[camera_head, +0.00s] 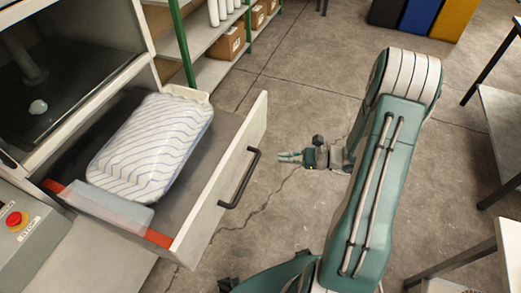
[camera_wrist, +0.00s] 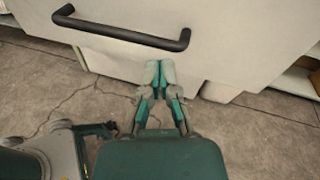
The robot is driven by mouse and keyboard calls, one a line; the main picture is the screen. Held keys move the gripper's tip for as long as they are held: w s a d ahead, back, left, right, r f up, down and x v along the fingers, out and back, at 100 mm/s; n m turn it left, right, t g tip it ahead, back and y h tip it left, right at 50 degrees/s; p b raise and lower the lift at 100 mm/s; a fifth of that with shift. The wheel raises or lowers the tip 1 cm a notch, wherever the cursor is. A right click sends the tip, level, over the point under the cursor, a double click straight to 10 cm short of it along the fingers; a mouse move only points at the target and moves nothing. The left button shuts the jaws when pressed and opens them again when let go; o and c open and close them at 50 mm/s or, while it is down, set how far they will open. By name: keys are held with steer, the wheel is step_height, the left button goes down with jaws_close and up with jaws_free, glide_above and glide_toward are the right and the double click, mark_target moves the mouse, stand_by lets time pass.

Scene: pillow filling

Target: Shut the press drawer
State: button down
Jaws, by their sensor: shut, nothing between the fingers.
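The press drawer (camera_head: 222,190) stands pulled out from the press at the left in the head view, its light front panel facing right. A black bar handle (camera_head: 240,178) is on the front panel; the handle also shows across the top of the wrist view (camera_wrist: 120,33). A white pillow with wavy dark stripes (camera_head: 150,148) lies in the drawer. My gripper (camera_head: 282,157) is shut and empty, to the right of the drawer front in the head view. In the wrist view its fingertips (camera_wrist: 160,66) appear just below the handle, pointing at the panel; contact cannot be told.
The press (camera_head: 65,60) has a dark chamber above the drawer and a red button (camera_head: 14,219) on a grey box at left. A green-framed shelf (camera_head: 205,45) with boxes stands behind. Tables (camera_head: 500,130) are at right. Bare concrete floor lies between.

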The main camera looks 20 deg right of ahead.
mark_target(256, 150)
steer(key=d+f+m+t+h, duration=0.1)
steer(key=d+f+m+t, duration=0.3)
steer(key=d+f+m, duration=0.1)
steer(key=x, duration=1.4)
steer(key=shift+w, duration=0.1)
steer(key=shift+w+d, duration=0.1)
